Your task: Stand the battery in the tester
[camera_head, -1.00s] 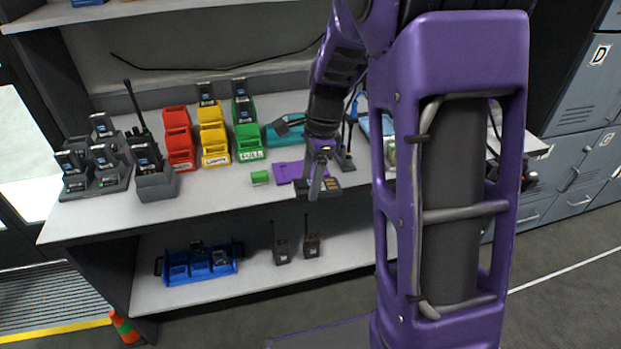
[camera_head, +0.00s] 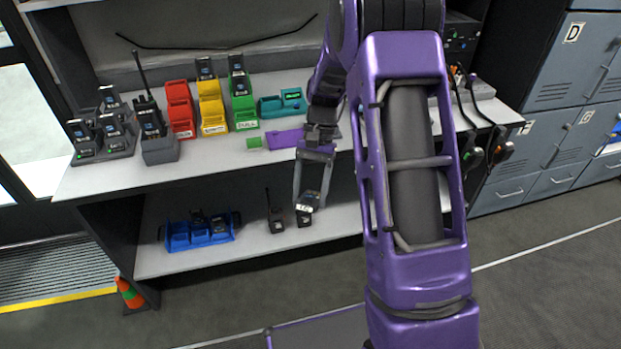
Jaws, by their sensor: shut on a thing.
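My gripper (camera_head: 311,194) hangs in front of the upper shelf's front edge, fingers down. It is shut on a small dark battery (camera_head: 308,201) with a pale patch at its lower end. The battery is apart from any surface, as far as this view shows. I cannot tell for sure which thing is the tester.
Red (camera_head: 180,110), yellow (camera_head: 211,112) and green bins (camera_head: 243,108) stand at the back, with a teal holder (camera_head: 270,107) to their right. A charger rack (camera_head: 103,137) and a radio (camera_head: 150,118) stand left. Below are a blue tray (camera_head: 198,233) and radios (camera_head: 275,217). The shelf front is clear at left.

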